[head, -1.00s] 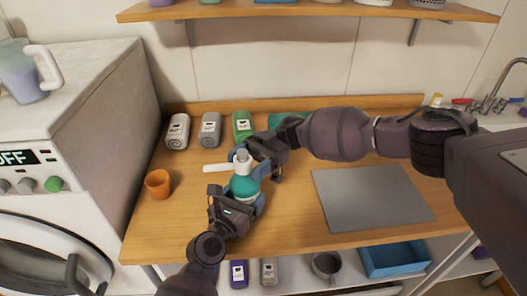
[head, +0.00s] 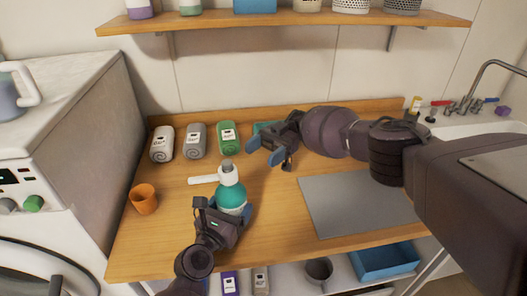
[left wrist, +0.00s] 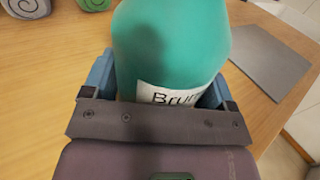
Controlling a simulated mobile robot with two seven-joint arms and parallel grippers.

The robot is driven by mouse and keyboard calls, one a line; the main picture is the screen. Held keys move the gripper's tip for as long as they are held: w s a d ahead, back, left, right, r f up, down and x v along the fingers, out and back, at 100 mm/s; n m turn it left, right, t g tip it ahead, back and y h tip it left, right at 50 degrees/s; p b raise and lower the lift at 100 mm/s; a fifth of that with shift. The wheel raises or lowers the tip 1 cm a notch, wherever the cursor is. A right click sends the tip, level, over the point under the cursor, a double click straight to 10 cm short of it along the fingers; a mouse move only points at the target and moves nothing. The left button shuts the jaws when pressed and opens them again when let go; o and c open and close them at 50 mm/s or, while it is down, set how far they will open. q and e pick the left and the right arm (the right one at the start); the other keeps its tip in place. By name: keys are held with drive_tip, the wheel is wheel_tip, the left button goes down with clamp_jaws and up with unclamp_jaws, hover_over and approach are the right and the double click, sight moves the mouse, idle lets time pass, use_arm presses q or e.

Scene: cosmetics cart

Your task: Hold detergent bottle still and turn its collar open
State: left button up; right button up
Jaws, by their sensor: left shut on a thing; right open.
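The detergent bottle (head: 232,198) is teal with a white collar and top (head: 228,174) and stands upright on the wooden counter. A white spout or handle (head: 203,179) points left from its top. My left gripper (head: 231,211) is shut on the bottle's body; the left wrist view shows the teal body (left wrist: 170,50) with part of a white label between the blue fingers (left wrist: 157,85). My right gripper (head: 266,148) is open and empty, up and to the right of the bottle top, apart from it.
An orange cup (head: 144,199) stands at the left. A grey mat (head: 355,204) lies at the right. A shelf (head: 290,20) hangs above.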

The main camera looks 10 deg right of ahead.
idle(0.4)
use_arm(q)
drive_tip(key=o, duration=1.2)
drive_tip(key=shift+o, duration=0.2)
